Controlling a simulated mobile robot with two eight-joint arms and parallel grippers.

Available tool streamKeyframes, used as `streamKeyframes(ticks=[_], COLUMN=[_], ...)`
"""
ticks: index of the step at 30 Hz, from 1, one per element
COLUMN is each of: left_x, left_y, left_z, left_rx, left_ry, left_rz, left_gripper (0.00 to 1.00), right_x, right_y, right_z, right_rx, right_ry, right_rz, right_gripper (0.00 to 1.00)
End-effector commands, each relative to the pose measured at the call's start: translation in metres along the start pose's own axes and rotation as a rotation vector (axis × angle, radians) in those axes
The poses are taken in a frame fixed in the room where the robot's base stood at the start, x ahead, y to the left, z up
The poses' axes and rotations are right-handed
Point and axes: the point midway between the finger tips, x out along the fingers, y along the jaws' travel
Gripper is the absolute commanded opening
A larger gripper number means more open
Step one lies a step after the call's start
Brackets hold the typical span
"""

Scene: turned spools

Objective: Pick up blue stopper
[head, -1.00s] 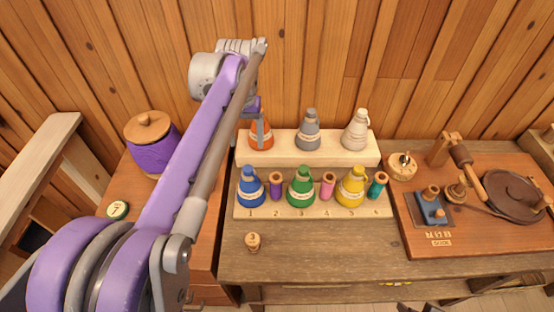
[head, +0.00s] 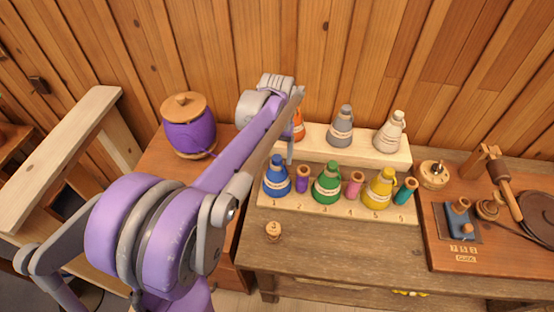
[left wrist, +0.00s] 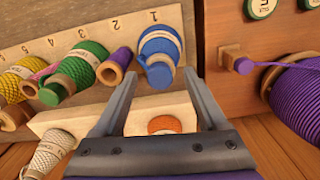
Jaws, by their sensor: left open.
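A blue cone-shaped bottle (head: 277,181) stands at number 1 on the pale numbered rack (head: 330,210). In the left wrist view it (left wrist: 160,45) has a rounded blue stopper (left wrist: 160,75) at its narrow end, facing my gripper. My left gripper (head: 290,152) hangs behind and slightly right of the blue bottle in the head view, in front of the orange bottle (head: 299,128). In the left wrist view, the fingers of my left gripper (left wrist: 161,77) are apart with nothing held, and the stopper appears between their tips. Contact cannot be told. My right gripper is out of view.
Green (head: 327,186) and yellow (head: 379,190) bottles and small spools share the rack. Grey (head: 341,128) and white (head: 390,133) bottles stand on the raised step behind. A small wooden peg (head: 273,231) sits on the clear front bench.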

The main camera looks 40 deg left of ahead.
Motion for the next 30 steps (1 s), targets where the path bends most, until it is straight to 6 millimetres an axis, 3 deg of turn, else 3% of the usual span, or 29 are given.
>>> streamKeyframes(ticks=[4, 16, 26, 30], left_x=[0.000, -0.001, -0.003, -0.018], left_y=[0.000, 0.000, 0.000, 0.000], left_z=[0.000, 0.000, 0.000, 0.000], left_rx=[0.000, 0.000, 0.000, 0.000], left_ry=[0.000, 0.000, 0.000, 0.000], left_rz=[0.000, 0.000, 0.000, 0.000], left_gripper=[0.74, 0.02, 0.00, 0.00], right_x=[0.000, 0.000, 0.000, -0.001], right_y=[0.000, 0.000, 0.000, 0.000], right_z=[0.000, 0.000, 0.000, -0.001], right_rx=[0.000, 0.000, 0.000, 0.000], right_ry=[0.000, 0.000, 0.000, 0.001], right_rz=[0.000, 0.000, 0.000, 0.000], right_gripper=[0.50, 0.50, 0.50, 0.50])
